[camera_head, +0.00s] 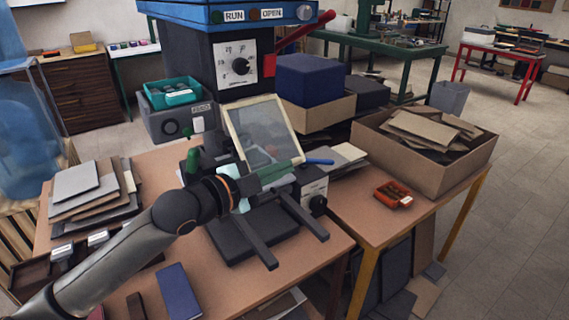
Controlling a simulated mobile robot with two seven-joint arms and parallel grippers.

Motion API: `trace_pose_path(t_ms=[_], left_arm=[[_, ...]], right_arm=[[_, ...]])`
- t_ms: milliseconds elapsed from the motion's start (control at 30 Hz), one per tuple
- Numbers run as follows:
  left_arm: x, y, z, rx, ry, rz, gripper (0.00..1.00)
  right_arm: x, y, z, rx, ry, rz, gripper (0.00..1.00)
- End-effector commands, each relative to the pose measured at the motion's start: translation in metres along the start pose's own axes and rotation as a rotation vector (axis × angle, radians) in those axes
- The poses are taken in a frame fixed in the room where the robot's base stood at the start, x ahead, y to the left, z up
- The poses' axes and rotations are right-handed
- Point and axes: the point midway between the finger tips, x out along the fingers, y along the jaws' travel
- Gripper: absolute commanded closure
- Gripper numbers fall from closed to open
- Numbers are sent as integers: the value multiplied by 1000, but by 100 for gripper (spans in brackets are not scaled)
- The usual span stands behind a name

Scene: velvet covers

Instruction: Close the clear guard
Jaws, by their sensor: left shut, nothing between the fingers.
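The clear guard (262,132) is a see-through panel in a pale frame. It stands raised and leaning back above the black base of a small machine (240,232) on the table. My left arm comes in from the left, and my left gripper (285,168) is shut and empty, in front of the guard's lower edge. I cannot tell whether it touches the guard. A blue rod end (319,162) shows just past the gripper. The arm hides part of the machine. My right gripper is not in view.
Two dark bars (258,243) stick out at the machine's front. Stacked sheets (92,195) lie at the left. A cardboard box (425,150) of scraps and an orange tray (393,194) stand at the right. A blue book-like item (178,291) lies in front.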

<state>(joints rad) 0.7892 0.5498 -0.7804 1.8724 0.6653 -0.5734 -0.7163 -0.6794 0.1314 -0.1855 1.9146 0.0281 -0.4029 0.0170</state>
Motion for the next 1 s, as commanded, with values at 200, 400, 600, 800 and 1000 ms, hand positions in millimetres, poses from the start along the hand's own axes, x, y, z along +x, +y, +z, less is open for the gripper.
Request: trace_pose_path(t_ms=[200,400,600,800,1000], left_arm=[[7,21,35,203,-5,-44,100],[14,28,64,386,-5,-87,100],[21,30,91,543,-5,-123,100],[25,27,111,659,-4,-152,100],[28,25,122,728,-2,-168,100]], right_arm=[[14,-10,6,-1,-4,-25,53],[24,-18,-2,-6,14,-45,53],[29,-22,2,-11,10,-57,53],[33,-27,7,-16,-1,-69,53],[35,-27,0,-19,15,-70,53]])
